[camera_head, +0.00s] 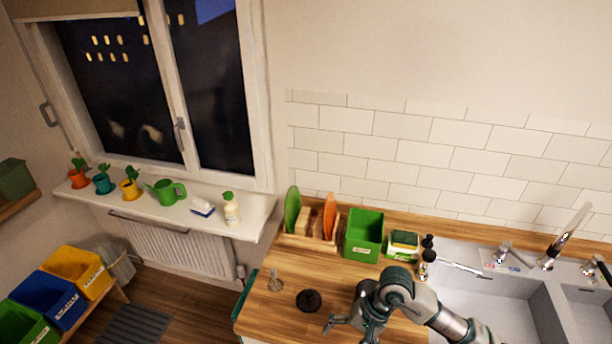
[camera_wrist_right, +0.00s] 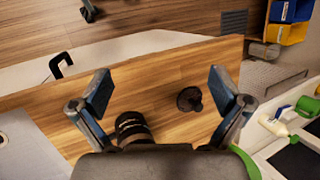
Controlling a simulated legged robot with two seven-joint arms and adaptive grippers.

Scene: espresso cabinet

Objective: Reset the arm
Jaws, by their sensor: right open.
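My right gripper (camera_head: 347,329) is low over the wooden counter (camera_head: 262,318) in the head view, its arm coming in from the lower right. In the right wrist view its two fingers (camera_wrist_right: 159,90) are spread wide with nothing between them but the counter below. A dark round ribbed object (camera_wrist_right: 132,126) stands near the left finger's base, partly hidden by the gripper body. A small dark knobbed object (camera_wrist_right: 190,98) stands near the right finger. My left gripper is not in view.
A green bin (camera_head: 363,236), a rack with green and orange boards (camera_head: 309,222) and a sponge holder (camera_head: 403,245) line the counter's back. The sink (camera_head: 490,303) lies right. Potted plants and a green watering can (camera_head: 166,191) stand on the sill.

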